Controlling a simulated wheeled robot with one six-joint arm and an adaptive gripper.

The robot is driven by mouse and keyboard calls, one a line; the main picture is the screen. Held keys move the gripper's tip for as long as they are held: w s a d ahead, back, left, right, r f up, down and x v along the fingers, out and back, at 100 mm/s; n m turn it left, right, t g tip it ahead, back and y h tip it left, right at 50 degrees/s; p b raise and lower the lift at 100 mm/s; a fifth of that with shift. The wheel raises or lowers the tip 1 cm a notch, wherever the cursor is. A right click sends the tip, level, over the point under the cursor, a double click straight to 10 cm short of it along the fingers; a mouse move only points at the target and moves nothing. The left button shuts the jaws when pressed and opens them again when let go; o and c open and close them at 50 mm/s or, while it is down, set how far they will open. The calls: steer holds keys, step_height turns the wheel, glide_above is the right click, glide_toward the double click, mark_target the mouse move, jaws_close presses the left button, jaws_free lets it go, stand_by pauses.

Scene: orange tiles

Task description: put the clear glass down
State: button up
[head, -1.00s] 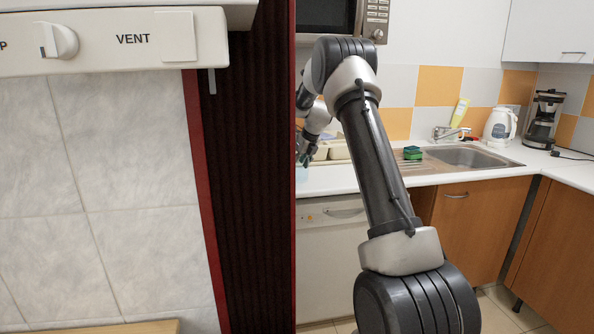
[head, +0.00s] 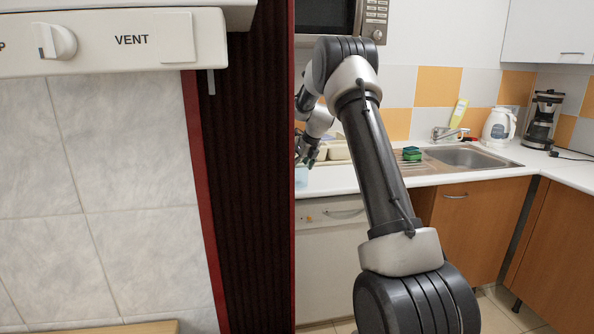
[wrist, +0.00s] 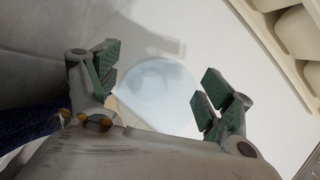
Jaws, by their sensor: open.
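The clear glass (wrist: 155,88) is a pale bluish, see-through round shape on the white counter, between and just beyond my fingers in the wrist view. In the head view only a small bluish part of the glass (head: 301,176) shows, beside the dark red panel edge. My gripper (wrist: 160,82) is open, with one green-padded finger on each side of the glass. A gap shows between the glass and the right finger; contact on the left is unclear. In the head view my gripper (head: 307,150) is small and partly hidden, just above the glass.
A cream tray or rack (wrist: 295,35) stands at the right in the wrist view. In the head view a green sponge (head: 412,153) lies by the sink (head: 465,157). A kettle (head: 499,128) and coffee maker (head: 543,118) stand farther right. The dark red panel (head: 245,180) blocks the left.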

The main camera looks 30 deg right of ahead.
steer(key=a+v, duration=0.1)
steer(key=v, duration=1)
steer(key=s+a+r+n, duration=0.3)
steer(key=s+n, duration=0.2)
steer(key=s, duration=0.2)
steer(key=s+a+r+n, duration=0.35)
steer(key=s+n, duration=0.25)
steer(key=s, duration=0.2)
steer(key=s+a+r+n, duration=0.3)
steer(key=s+a+n, duration=0.15)
steer(key=s, duration=0.25)
steer(key=s+a+f+n, duration=0.1)
steer(key=s+f+n, duration=0.2)
steer(key=s+n, duration=0.6)
steer(key=s+a+f+n+g+h, duration=0.1)
steer(key=s+f+n, duration=0.1)
steer(key=s+n, duration=0.7)
steer(key=s, duration=0.6)
steer(key=shift+s+a+f+g, duration=0.25)
steer(key=shift+a+f+g, duration=0.05)
steer(key=shift+a+f, duration=0.1)
